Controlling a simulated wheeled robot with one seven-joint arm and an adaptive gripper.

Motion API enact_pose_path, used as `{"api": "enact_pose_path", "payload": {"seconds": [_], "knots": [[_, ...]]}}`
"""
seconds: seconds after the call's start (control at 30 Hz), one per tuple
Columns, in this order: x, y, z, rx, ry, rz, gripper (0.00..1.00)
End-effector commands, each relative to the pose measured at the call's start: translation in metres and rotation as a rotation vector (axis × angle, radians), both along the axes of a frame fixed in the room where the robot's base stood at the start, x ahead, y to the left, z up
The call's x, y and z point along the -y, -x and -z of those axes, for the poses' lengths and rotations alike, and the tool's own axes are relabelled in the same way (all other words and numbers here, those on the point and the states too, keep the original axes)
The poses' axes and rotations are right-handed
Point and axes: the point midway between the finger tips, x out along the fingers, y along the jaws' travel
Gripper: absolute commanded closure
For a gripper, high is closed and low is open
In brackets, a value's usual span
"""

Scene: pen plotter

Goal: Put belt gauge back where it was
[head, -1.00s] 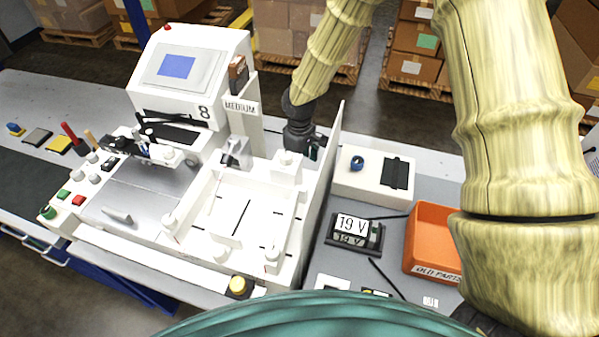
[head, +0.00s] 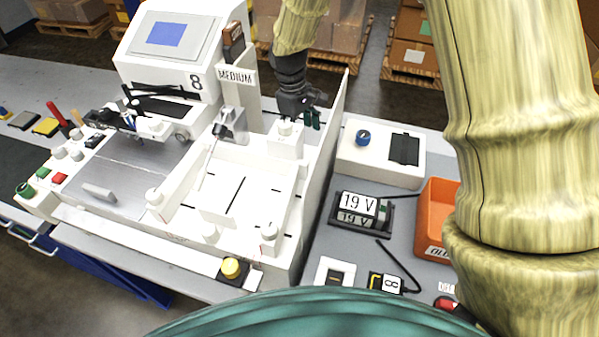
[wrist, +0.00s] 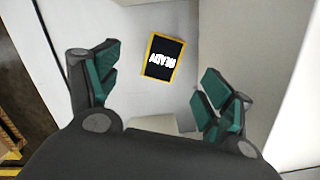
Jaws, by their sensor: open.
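My gripper (head: 312,118) is at the back right of the white plotter (head: 200,255), beside a white block with a round knob (head: 285,143). In the wrist view my gripper (wrist: 160,88) is open, its green fingers wide apart with nothing between them. A small black READY sign with a yellow border (wrist: 162,57) lies beyond the fingers on a pale surface. I cannot tell which object is the belt gauge; no label names it.
A tall white panel (head: 325,150) stands right of the gripper. Further right are a white box with a blue knob (head: 350,160), a 19 V display (head: 358,203) and an orange bin (head: 432,215). The plotter screen housing (head: 165,40) stands at the back left.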

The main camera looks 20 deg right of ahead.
Motion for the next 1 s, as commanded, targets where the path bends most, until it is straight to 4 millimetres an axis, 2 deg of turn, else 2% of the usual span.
{"api": "enact_pose_path", "payload": {"seconds": [0.03, 0.37, 0.7, 1.0], "knots": [[-0.002, -0.002, 0.006, -0.003, 0.005, 0.001, 0.20], [-0.010, -0.004, 0.002, -0.021, -0.008, 0.002, 0.20], [-0.008, 0.001, 0.043, -0.021, -0.009, 0.001, 0.20], [-0.007, 0.003, 0.058, -0.021, -0.008, 0.001, 0.20]]}}
